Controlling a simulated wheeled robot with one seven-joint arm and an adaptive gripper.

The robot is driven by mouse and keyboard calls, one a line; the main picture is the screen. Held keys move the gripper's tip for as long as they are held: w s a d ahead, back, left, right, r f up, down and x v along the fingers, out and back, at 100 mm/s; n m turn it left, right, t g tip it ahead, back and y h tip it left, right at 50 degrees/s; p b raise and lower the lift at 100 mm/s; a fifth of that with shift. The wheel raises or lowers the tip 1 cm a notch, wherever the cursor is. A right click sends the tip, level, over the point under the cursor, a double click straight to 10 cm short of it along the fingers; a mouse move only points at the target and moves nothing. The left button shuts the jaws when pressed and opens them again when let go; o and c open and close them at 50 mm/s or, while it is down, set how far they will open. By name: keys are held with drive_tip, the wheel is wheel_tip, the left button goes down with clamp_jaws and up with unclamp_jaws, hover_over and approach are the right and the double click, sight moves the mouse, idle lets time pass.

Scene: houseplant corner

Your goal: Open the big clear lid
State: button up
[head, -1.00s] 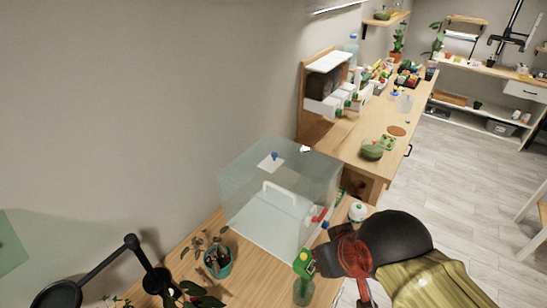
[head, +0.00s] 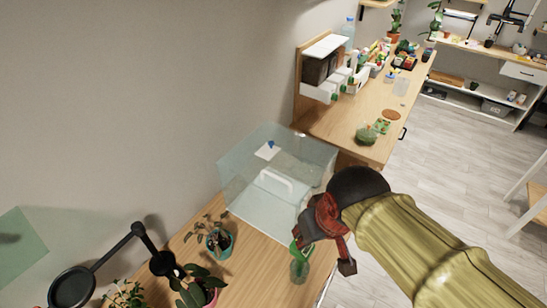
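The big clear lid (head: 318,152) is part of a see-through box on the wooden counter against the wall. It looks closed. A white bar handle (head: 277,180) shows on its front. My gripper (head: 325,250) is red with dark fingertips and is in front of the box, to the lower right of the handle. Its fingers look spread and empty, apart from the handle. My gripper and arm hide the box's right front corner.
A green-topped spray bottle (head: 299,270) stands just below my gripper, partly behind it. Potted plants (head: 219,240) stand on the counter left of it. A second counter (head: 345,122) with pots lies behind the box.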

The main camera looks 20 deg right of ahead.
drive_tip(key=shift+o, duration=0.2)
drive_tip(key=w+a+r+n+g+p, duration=0.2)
drive_tip(key=w+r+p, duration=0.3)
drive_tip(key=w+p, duration=0.4)
drive_tip(key=shift+h, duration=0.4)
drive_tip(key=n+h+p, duration=0.1)
drive_tip(key=n+p, duration=0.4)
approach(274, 175)
drive_tip(key=shift+g, duration=0.3)
drive_tip(key=f, duration=0.2)
drive_tip(key=w+f, duration=0.1)
drive_tip(key=f, duration=0.2)
drive_tip(key=d+f, duration=0.1)
drive_tip(key=f, duration=0.1)
drive_tip(key=shift+w+f, duration=0.25)
drive_tip(key=shift+f, duration=0.1)
drive_tip(key=c, duration=0.3)
drive_tip(key=c, duration=0.4)
clamp_jaws()
